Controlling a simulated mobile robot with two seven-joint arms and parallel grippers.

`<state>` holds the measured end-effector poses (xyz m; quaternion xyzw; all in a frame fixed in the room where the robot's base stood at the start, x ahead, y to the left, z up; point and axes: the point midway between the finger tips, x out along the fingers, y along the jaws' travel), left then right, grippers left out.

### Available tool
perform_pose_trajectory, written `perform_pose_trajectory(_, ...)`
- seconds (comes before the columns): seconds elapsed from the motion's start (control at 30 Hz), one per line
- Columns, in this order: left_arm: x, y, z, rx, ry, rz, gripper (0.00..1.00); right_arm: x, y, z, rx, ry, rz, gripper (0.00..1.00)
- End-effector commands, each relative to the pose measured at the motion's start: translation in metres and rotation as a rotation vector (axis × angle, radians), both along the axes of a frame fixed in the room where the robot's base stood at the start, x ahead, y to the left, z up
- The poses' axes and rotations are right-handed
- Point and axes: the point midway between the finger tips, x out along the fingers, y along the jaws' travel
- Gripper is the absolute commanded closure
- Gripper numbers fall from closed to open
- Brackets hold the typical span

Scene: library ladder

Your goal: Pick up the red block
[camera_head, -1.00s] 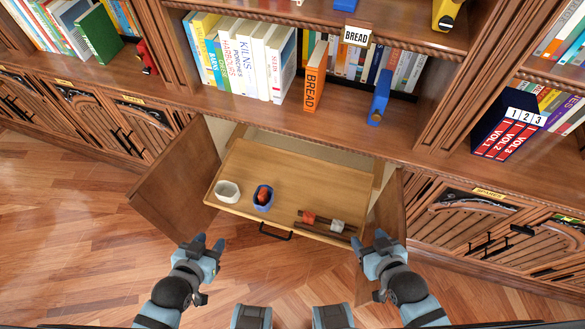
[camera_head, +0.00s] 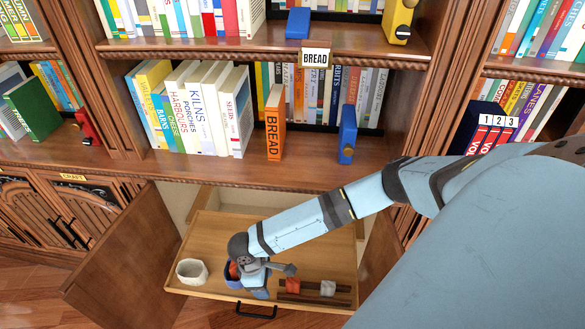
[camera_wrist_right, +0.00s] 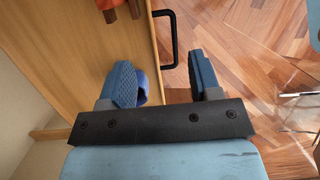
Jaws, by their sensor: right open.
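A red-orange block (camera_head: 292,286) lies on dark rails at the right of the pulled-out wooden drawer tray (camera_head: 205,228). It shows partly at the top edge of the right wrist view (camera_wrist_right: 106,4). Another reddish object (camera_head: 233,270) sits in a blue cup (camera_head: 229,281), partly hidden by my right arm. My right gripper (camera_head: 270,272) is low over the tray, between the cup and the rails. In the wrist view its jaws (camera_wrist_right: 164,80) are apart with nothing held; the blue cup (camera_wrist_right: 143,84) shows behind the left finger. My left gripper is out of view.
A white bowl (camera_head: 192,271) stands at the tray's left and a white block (camera_head: 328,288) lies on the rails. A black handle (camera_head: 256,311) is on the tray's front. An open cabinet door (camera_head: 125,260) flanks it at left. Bookshelves rise behind.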

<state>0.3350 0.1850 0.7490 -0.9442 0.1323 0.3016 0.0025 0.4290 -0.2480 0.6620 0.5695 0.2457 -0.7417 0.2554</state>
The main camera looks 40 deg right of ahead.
Motion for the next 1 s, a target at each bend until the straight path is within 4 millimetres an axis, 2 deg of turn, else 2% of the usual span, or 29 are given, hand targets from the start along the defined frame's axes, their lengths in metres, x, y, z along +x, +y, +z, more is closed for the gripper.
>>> perform_pose_trajectory(0.03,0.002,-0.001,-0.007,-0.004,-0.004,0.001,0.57,0.008,-0.021,-0.004,-0.054,0.019,-0.011,0.43)
perform_pose_trajectory(0.1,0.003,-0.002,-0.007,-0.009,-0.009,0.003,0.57,0.012,-0.04,-0.003,-0.105,0.046,-0.025,0.43)
perform_pose_trajectory(0.2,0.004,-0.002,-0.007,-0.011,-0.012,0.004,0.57,0.014,-0.056,-0.002,-0.148,0.07,-0.037,0.43)
perform_pose_trajectory(0.33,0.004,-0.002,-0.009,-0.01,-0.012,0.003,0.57,0.01,-0.065,-0.014,-0.163,0.081,-0.042,0.43)
perform_pose_trajectory(0.63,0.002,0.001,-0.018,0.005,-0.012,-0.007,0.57,-0.007,-0.078,-0.066,-0.162,0.078,-0.042,0.43)
perform_pose_trajectory(0.87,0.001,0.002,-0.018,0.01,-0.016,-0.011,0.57,-0.012,-0.082,-0.081,-0.159,0.076,-0.042,0.43)
perform_pose_trajectory(1.0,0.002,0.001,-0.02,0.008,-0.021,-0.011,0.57,-0.018,-0.089,-0.099,-0.161,0.076,-0.04,0.43)
